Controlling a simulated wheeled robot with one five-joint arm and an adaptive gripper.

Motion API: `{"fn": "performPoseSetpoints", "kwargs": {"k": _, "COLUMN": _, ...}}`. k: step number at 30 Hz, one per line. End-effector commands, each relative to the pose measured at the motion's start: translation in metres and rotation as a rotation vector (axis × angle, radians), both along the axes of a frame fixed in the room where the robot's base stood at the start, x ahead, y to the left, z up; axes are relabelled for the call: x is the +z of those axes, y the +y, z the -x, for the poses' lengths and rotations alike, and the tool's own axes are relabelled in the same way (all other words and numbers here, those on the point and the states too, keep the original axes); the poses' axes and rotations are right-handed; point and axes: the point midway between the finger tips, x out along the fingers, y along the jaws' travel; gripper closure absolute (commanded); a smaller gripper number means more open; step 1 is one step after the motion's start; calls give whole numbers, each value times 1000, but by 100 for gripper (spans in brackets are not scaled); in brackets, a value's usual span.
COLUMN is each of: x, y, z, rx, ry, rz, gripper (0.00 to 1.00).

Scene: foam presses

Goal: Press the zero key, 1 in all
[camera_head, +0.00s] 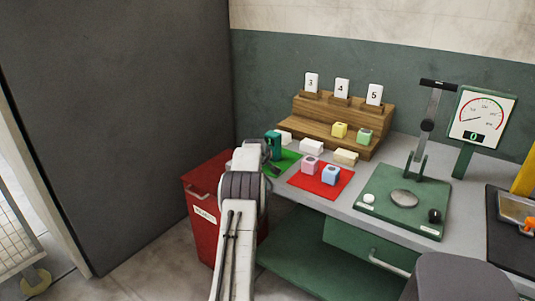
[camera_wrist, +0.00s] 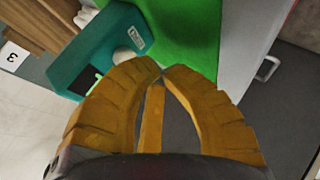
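A teal device (camera_wrist: 98,48) stands at the edge of the green mat in the wrist view, with a dark display showing a green mark. A pale round key (camera_wrist: 124,56) sits on it beside a small white label (camera_wrist: 137,38) too small to read for sure; this looks like the zero key. My gripper (camera_wrist: 162,70) has its yellow fingertips together, with nothing held between them. The tips lie just beside the key in the picture and partly cover it; I cannot tell whether they touch. In the head view, my arm partly hides the teal device (camera_head: 273,144).
A press board (camera_head: 388,219) with a white button and a lever stands right, near a dial (camera_head: 482,118) reading 0. A red mat (camera_head: 322,191) holds pink and blue foam blocks. A wooden rack (camera_head: 352,118) stands behind. A red bin (camera_head: 198,215) is left.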

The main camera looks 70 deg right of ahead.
Motion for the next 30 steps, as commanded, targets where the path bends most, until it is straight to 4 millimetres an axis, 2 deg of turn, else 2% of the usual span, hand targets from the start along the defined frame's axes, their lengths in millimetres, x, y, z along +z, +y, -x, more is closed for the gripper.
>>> {"fn": "performPoseSetpoints", "kwargs": {"k": 17, "x": 0, "y": -1, "z": 0, "rx": 0, "ry": 0, "rz": 0, "gripper": 100}}
{"fn": "performPoseSetpoints", "kwargs": {"k": 30, "x": 1, "y": -8, "z": 2, "rx": -4, "ry": 2, "rz": 1, "gripper": 100}}
